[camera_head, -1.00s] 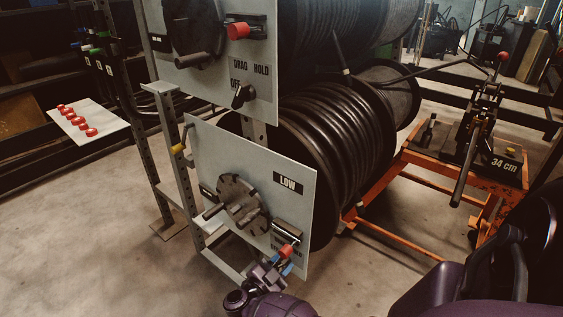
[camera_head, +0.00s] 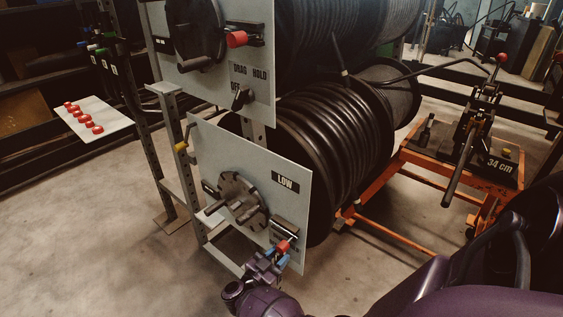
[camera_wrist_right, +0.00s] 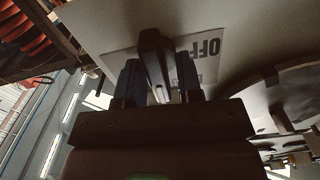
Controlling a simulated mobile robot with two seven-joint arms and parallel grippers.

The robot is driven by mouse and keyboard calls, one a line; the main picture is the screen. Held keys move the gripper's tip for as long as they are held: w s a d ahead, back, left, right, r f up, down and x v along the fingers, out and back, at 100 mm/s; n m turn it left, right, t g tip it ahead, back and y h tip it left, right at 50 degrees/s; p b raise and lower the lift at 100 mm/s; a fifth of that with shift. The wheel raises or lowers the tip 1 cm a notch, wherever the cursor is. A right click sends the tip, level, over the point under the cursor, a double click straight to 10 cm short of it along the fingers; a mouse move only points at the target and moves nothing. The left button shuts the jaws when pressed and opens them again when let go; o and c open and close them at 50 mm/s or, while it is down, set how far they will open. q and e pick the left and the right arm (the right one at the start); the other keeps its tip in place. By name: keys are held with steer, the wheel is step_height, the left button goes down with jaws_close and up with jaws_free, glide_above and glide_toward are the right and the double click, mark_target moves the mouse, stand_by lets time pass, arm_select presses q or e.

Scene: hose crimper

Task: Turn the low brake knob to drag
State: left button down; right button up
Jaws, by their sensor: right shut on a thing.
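The low brake knob (camera_wrist_right: 153,55) is a dark bar-shaped handle in the right wrist view, between the two dark-blue fingers of my right gripper (camera_wrist_right: 160,85). The gripper is shut on it. In the head view my right gripper (camera_head: 270,261) is at the lower right corner of the grey low panel (camera_head: 283,205), below the LOW sign (camera_head: 286,182). There the gripper hides the knob and most of its label, so the pointing direction is unclear. My left gripper is not in view.
A red-ended lever (camera_head: 283,246) sits right above my right gripper. A dark handwheel (camera_head: 242,202) is to its left. The upper panel carries another brake knob (camera_head: 241,98). The hose reel (camera_head: 330,150) stands behind; an orange cart (camera_head: 455,175) is at right.

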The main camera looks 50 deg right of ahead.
steer(key=shift+r+n, duration=0.1)
steer(key=shift+n, duration=0.4)
steer(key=shift+w+n+p, duration=0.15)
steer(key=shift+n+p, duration=0.2)
steer(key=shift+n, duration=1.85)
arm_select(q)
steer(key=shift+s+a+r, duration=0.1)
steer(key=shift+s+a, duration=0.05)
arm_select(e)
steer(key=shift+w+f+n, duration=0.1)
steer(key=shift+f+n, duration=0.1)
steer(key=shift+n, duration=0.3)
steer(key=o, duration=0.6)
steer(key=shift+a, duration=0.1)
